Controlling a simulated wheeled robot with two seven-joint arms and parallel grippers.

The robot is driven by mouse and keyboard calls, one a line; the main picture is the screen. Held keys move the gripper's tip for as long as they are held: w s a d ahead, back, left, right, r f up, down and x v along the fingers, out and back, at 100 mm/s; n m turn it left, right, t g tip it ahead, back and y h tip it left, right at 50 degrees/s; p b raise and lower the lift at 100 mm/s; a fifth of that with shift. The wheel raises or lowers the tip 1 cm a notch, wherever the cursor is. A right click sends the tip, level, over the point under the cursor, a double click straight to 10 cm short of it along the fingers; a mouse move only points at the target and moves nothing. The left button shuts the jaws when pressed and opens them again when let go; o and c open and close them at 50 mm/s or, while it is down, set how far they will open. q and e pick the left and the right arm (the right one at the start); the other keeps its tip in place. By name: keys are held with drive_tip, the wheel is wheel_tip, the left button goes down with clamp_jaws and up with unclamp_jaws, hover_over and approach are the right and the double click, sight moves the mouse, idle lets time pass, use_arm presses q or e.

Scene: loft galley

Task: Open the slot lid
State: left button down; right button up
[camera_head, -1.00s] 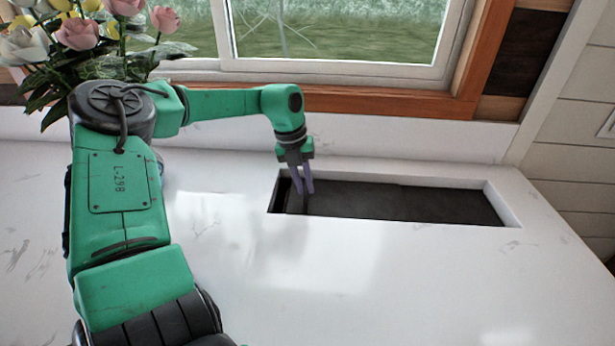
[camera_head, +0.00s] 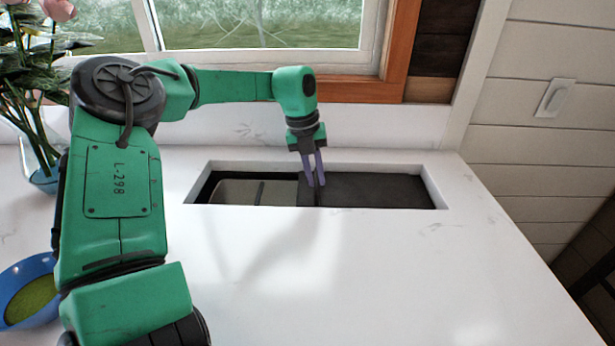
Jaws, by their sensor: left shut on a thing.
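The slot (camera_head: 435,187) is a rectangular recess in the white countertop, seen in the head view. Its dark lid (camera_head: 385,190) covers the middle and right part of the recess. The left part is uncovered and shows a lighter grey interior (camera_head: 233,192) with a dark divider. My left gripper (camera_head: 317,184) reaches down into the recess at the lid's left end. Its purple fingers are close together, shut on the lid near that edge. The exact contact is too small to make out. My right gripper does not show.
The white counter (camera_head: 330,270) is clear in front of the slot. A blue bowl with green contents (camera_head: 32,292) stands at the lower left. A flower vase (camera_head: 40,150) stands at the back left. A window and wall border the back.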

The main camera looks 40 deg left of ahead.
use_arm(q)
drive_tip(key=shift+w+d+r, duration=0.1)
drive_tip(key=shift+w+d, duration=0.05)
drive_tip(key=c, duration=0.8)
unclamp_jaws()
drive_tip(key=shift+c, duration=0.2)
wheel_tip(320, 180, up, 14)
drive_tip(key=s+a, duration=0.2)
drive_tip(key=shift+a+b, duration=0.15)
drive_tip(key=shift+b, duration=0.25)
